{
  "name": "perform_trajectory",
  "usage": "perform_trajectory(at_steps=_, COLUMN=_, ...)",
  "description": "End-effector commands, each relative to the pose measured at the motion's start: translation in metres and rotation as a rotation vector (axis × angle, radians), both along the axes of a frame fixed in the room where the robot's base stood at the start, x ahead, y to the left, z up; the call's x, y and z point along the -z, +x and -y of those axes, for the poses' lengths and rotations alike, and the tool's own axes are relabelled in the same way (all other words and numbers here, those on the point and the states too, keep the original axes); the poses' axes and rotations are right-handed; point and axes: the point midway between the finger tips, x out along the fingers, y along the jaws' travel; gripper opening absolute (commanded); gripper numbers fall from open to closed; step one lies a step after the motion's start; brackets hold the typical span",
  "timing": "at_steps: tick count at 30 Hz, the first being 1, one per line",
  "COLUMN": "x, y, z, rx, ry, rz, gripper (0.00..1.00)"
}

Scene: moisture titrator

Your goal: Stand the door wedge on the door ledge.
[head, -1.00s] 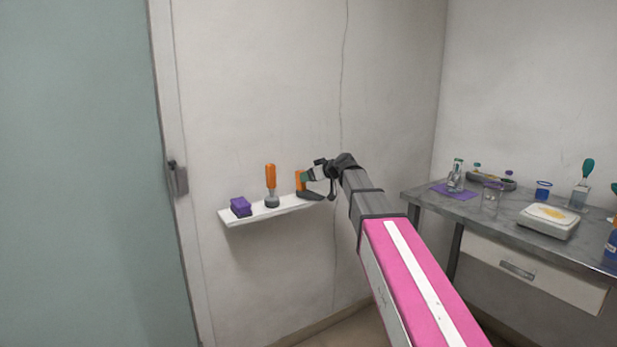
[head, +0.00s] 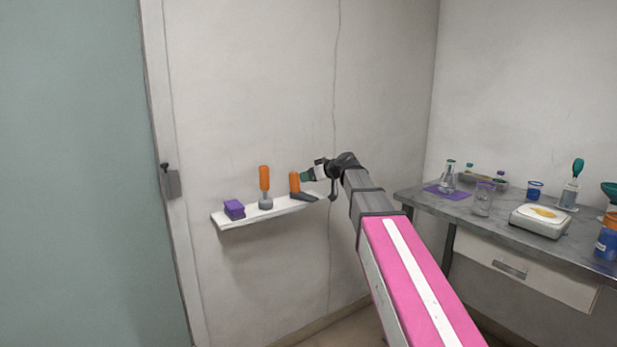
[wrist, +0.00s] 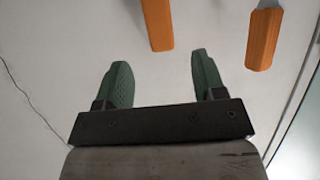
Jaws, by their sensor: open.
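The door wedge seems to be the dark wedge-shaped piece with an upright orange handle (head: 295,182). It stands on the right part of the white door ledge (head: 232,222). My gripper (head: 307,176) is just right of the handle, with green fingertips pointing left toward it. In the wrist view my gripper (wrist: 160,80) is open, with nothing between its fingers. The orange handle (wrist: 157,24) shows beyond the fingertips, apart from them. The wedge's dark base is out of the wrist view.
On the ledge are an orange-handled tool with a round grey base (head: 264,180) and a purple block (head: 234,209). The teal door (head: 70,170) is at left. A grey bench (head: 470,218) with glassware and a balance (head: 540,221) is at right.

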Motion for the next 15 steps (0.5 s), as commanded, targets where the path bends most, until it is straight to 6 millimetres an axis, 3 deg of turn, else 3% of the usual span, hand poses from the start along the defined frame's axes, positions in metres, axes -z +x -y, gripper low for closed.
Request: perform_trajectory(at_steps=15, x=-0.006, y=-0.009, z=0.012, rx=0.0, ry=0.0, rz=0.0, gripper=0.63)
